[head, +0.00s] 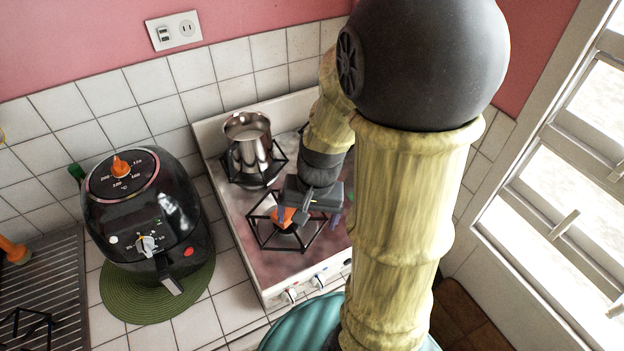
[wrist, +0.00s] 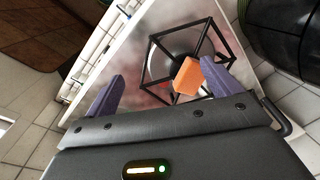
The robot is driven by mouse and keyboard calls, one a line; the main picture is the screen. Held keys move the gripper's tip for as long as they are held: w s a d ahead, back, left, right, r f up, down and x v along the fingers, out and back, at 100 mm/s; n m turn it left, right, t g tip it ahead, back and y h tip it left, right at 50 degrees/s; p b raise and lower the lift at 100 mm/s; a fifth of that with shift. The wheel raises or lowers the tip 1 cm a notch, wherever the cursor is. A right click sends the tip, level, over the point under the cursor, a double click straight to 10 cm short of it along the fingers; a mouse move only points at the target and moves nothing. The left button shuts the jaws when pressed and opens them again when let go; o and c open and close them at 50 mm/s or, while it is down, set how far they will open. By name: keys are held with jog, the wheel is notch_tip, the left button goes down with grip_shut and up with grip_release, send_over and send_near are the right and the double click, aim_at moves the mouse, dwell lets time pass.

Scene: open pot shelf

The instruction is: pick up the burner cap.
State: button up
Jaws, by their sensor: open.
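An orange block-like piece (wrist: 186,75) sits at the front burner in the wrist view, inside the black wire grate (wrist: 148,70). It also shows in the head view as an orange patch (head: 284,217) beside my gripper. A round grey metal part lies under the grate; I cannot tell whether the cap is this part or the orange piece. My gripper (head: 310,217) is above the front burner. In the wrist view my gripper (wrist: 160,70) has its two purple fingers apart, with nothing held between them. The orange piece shows near the right finger.
A steel pot (head: 247,142) stands on the rear burner. A black air fryer (head: 142,222) stands on a green round mat (head: 125,300) left of the stove (head: 262,270). A tiled wall is behind, and a window is at the right.

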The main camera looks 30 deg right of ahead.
jog(key=w+d+f+m+y+b, duration=0.1)
jog(key=d+m+y, duration=0.1)
jog(key=m, duration=0.2)
jog(key=w+d+f+m+t+y+b, duration=0.1)
jog(key=d+f+m, duration=0.1)
jog(key=m, duration=0.2)
jog(key=w+d+f+m+y+b, duration=0.1)
jog(key=d+f+m+y, duration=0.1)
jog(key=m, duration=0.2)
jog(key=shift+d+t+y+b, duration=0.3)
jog(key=shift+d+t+b, duration=0.1)
jog(key=d+m+t, duration=0.1)
jog(key=d+m, duration=0.1)
jog(key=w+d+m+t+y+b, duration=0.1)
jog(key=d+m, duration=0.1)
jog(key=w+d+m+t+b, duration=0.1)
jog(key=d+m+t, duration=0.1)
jog(key=shift+w+d+f, duration=0.15)
jog(key=shift+d+f, duration=0.05)
jog(key=shift+f, duration=0.1)
jog(key=d+m+t, duration=0.1)
jog(key=d, duration=0.1)
jog(key=d+m+t, duration=0.2)
jog(key=d, duration=0.1)
jog(key=d+m+t+b, duration=0.1)
jog(key=d+m, duration=0.1)
jog(key=d, duration=0.1)
jog(key=shift+w+r+t, duration=0.3)
jog(key=shift+r, duration=0.1)
jog(key=shift+a, duration=0.1)
